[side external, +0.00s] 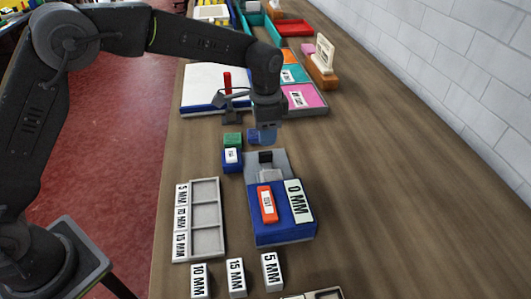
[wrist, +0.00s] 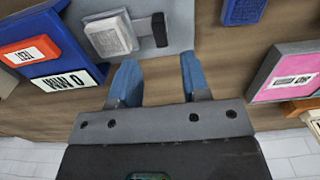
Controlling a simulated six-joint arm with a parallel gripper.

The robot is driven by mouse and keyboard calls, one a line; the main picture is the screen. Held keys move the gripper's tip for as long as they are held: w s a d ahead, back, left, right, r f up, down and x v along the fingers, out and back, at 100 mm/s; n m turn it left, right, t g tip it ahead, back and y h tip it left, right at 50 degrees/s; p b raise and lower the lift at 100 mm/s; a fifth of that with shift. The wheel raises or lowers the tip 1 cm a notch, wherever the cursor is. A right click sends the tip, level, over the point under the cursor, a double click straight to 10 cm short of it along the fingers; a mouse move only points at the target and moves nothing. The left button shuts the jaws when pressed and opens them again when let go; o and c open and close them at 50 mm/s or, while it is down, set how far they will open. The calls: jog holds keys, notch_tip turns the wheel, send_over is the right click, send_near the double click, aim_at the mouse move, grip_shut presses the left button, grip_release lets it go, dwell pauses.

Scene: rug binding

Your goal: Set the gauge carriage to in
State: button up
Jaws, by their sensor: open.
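The gauge is a blue block with a "0 MM" label (side external: 298,200), an orange "TEST" button (side external: 267,203) and a grey bed behind. The gauge carriage, a light grey ribbed block (wrist: 110,35) with a black tab (wrist: 158,30), sits on that bed; the tab also shows in the side view (side external: 265,157). My gripper (side external: 263,136) is above the bench, just beyond the tab end of the gauge. In the wrist view my gripper (wrist: 159,72) has its two blue fingers apart, with bare bench between them. The tab lies just beyond the fingertips, apart from them.
Small blue (side external: 232,160) and green (side external: 232,139) blocks stand left of my gripper. A grey slotted tray (side external: 206,215) lies left of the gauge. White blocks marked 10 MM (side external: 201,281), 15 MM (side external: 236,278) and 5 MM (side external: 272,271) stand in front. Bench at right is clear.

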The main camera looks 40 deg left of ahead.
aim_at(265, 153)
notch_tip(265, 153, down, 8)
jog(key=shift+r, duration=0.2)
grip_shut()
dwell(0.4)
